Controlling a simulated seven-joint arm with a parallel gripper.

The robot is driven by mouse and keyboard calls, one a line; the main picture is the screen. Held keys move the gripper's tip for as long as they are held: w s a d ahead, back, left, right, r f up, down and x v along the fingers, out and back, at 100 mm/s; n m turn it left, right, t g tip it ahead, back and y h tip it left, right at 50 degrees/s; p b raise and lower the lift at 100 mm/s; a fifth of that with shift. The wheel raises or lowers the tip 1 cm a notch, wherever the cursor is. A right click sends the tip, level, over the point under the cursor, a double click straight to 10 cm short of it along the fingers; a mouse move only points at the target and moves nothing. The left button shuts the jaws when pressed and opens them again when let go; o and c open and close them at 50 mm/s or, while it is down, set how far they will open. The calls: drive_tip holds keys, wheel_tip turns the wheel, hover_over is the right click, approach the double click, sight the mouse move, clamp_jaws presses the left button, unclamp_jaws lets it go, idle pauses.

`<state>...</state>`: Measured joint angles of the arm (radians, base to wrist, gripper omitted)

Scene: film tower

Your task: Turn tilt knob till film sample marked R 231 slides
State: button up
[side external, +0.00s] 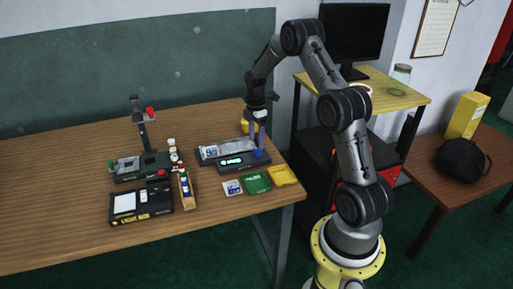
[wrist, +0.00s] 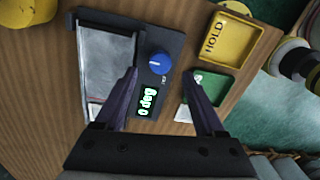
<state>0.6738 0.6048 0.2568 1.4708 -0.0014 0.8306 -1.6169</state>
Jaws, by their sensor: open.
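The tilt device (side external: 208,153) is a dark unit with a pale sloping plate, and it lies on the wooden table in the side view. Its blue tilt knob (wrist: 159,63) stands on the dark panel in the wrist view, with a lit display (wrist: 147,101) reading 0 deg below it. A film sample (side external: 210,153) with a blue and white label lies at the plate's left end; its lettering is too small to read. My gripper (wrist: 163,73) is open and empty, pointing down above the knob, with its fingers on either side.
A yellow HOLD tray (wrist: 228,38), a green tray (side external: 257,183) and a white-and-blue card (side external: 232,188) lie near the table's front edge. A yellow round object (side external: 246,126) stands behind the device. A microscope-like stand (side external: 142,150) and a black box (side external: 140,205) are left.

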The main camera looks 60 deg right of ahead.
sight(256, 150)
drive_tip(key=shift+f, duration=2.2)
clamp_jaws()
